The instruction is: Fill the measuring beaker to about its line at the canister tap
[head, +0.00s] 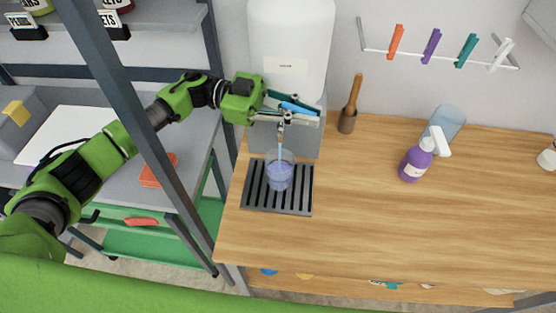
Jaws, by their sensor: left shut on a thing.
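The white canister (290,30) with a label stands on a grey stand (300,143) at the back of the wooden counter. Its tap (282,122) points down, and a thin pale stream runs from it. The clear measuring beaker (280,172) stands upright under the tap on a slatted drip tray (304,196). It holds bluish liquid; its line is too small to make out. My left gripper (287,112) is shut on the blue tap lever (297,107) in front of the canister. The fingers partly hide the tap. My right gripper is not in view.
Coloured clips (432,45) hang on a wall rail. A shelf post (135,95) crosses near my left arm. The counter's front is clear.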

